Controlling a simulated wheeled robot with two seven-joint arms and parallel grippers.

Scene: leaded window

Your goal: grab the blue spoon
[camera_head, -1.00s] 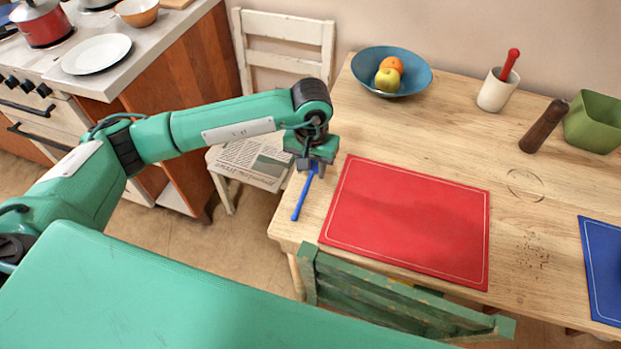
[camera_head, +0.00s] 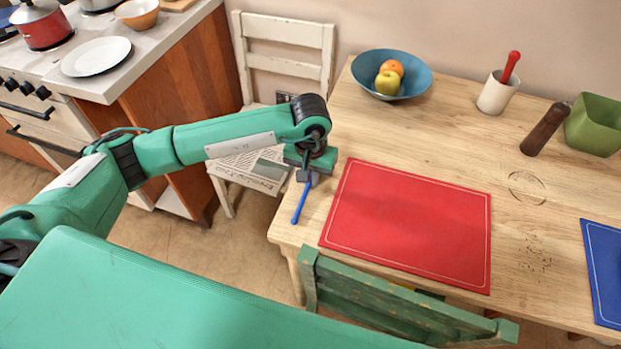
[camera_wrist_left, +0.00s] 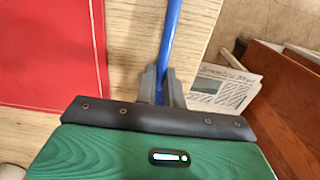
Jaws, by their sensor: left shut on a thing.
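The blue spoon (camera_head: 299,206) is at the left edge of the wooden table, left of the red placemat. Its thin blue handle also shows in the left wrist view (camera_wrist_left: 170,38), running up from between the fingers. My left gripper (camera_head: 307,178) points down over it and is shut on the spoon. In the left wrist view the grey fingertips (camera_wrist_left: 162,85) close on both sides of the handle. The end of the spoon inside the gripper is hidden. My right gripper is not in view.
The red placemat (camera_head: 408,225) lies right of the gripper. A blue bowl with fruit (camera_head: 415,83), a white cup (camera_head: 493,95) and a dark wooden grinder (camera_head: 543,129) stand farther back. A green chair (camera_head: 395,302) is at the near edge. A newspaper (camera_head: 245,172) lies on a white chair.

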